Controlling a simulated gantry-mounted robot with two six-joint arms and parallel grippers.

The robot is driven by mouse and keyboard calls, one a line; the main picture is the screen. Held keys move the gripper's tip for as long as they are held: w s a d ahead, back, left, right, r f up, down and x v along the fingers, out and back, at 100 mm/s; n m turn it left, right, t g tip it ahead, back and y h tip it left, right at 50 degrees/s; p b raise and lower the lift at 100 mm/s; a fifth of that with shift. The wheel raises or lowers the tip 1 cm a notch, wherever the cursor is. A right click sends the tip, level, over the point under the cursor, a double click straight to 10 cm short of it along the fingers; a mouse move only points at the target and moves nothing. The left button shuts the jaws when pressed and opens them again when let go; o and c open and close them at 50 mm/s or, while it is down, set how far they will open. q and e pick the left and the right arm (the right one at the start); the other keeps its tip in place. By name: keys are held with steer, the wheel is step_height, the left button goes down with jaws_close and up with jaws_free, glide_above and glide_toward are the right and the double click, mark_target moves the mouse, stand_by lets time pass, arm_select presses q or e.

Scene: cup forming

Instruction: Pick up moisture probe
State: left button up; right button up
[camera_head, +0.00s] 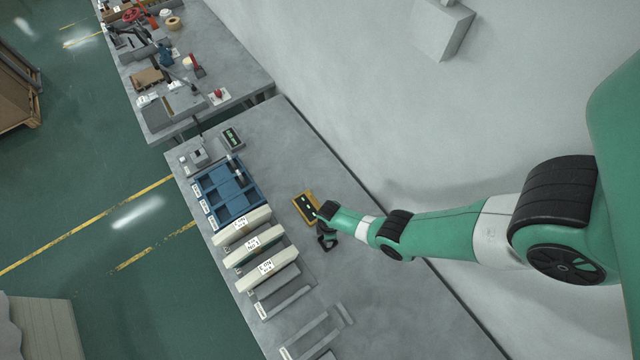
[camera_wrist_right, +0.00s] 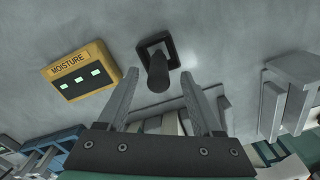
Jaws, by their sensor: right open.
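A dark cylindrical piece, which looks like the moisture probe (camera_wrist_right: 158,74), stands in a square black holder (camera_wrist_right: 152,46) on the grey bench in the right wrist view. Beside it lies a yellow box labelled MOISTURE (camera_wrist_right: 82,72) with lit green displays; it also shows in the head view (camera_head: 305,206), partly behind my arm. My right gripper (camera_wrist_right: 161,76) is open, its two fingers pointing at the probe with one on either side of it in the picture. I cannot tell how deep the probe is between them. My left gripper is out of view.
A small dark device (camera_head: 233,139) sits at the far end. A cluttered second bench (camera_head: 240,75) lies beyond. A wall runs along the right.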

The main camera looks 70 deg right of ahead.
steer(key=shift+d+f, duration=0.1)
steer(key=shift+f, duration=0.1)
step_height(320, 180, down, 5)
steer(key=b, duration=0.5)
steer(key=shift+s+d+f, duration=0.1)
steer(key=shift+s+f, duration=0.05)
steer(key=shift+f, duration=0.05)
steer(key=shift+r, duration=0.15)
jaws_close()
